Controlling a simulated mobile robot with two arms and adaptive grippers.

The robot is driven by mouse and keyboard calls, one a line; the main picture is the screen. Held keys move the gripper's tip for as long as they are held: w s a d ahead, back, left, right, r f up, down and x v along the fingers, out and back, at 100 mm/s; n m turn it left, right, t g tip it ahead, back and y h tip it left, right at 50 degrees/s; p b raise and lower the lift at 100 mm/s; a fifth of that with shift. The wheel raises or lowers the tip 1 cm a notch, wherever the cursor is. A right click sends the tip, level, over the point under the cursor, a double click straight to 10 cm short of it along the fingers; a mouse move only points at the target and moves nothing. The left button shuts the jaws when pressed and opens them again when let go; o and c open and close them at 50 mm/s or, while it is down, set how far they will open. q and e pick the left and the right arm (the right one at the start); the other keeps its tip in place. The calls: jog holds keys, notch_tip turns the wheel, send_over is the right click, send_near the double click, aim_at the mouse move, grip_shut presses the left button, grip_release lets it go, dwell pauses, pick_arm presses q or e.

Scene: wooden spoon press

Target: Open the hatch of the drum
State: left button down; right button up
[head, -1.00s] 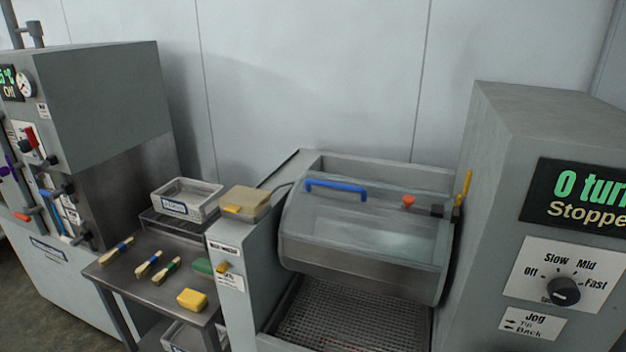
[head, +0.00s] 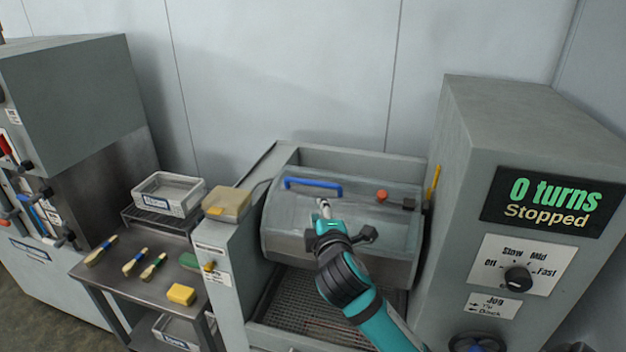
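The grey drum (head: 385,240) sits in its housing in the middle of the head view. Its hatch (head: 350,205) looks closed, with a blue bar handle (head: 313,185) along its upper left and an orange-red knob (head: 382,195) to the right. My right gripper (head: 324,206) is in front of the drum, its tip just below the right part of the blue handle and seemingly apart from it. The fingers are small and seen from behind, so I cannot tell whether they are open or shut. My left gripper is not in view.
A control box (head: 530,130) at the right reads "0 turns Stopped" and has a black speed dial (head: 518,279). A yellow lever (head: 432,188) stands beside the drum. At the left are a side table (head: 130,285) with brushes, a yellow sponge (head: 181,294) and a wire basket (head: 168,193).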

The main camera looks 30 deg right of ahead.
aim_at(313, 184)
jog(key=p+x, duration=0.4)
jog(key=x, duration=1.1)
jog(key=shift+w+d, duration=0.1)
jog(key=shift+w, duration=0.3)
jog(key=shift+x, duration=0.75)
grip_shut()
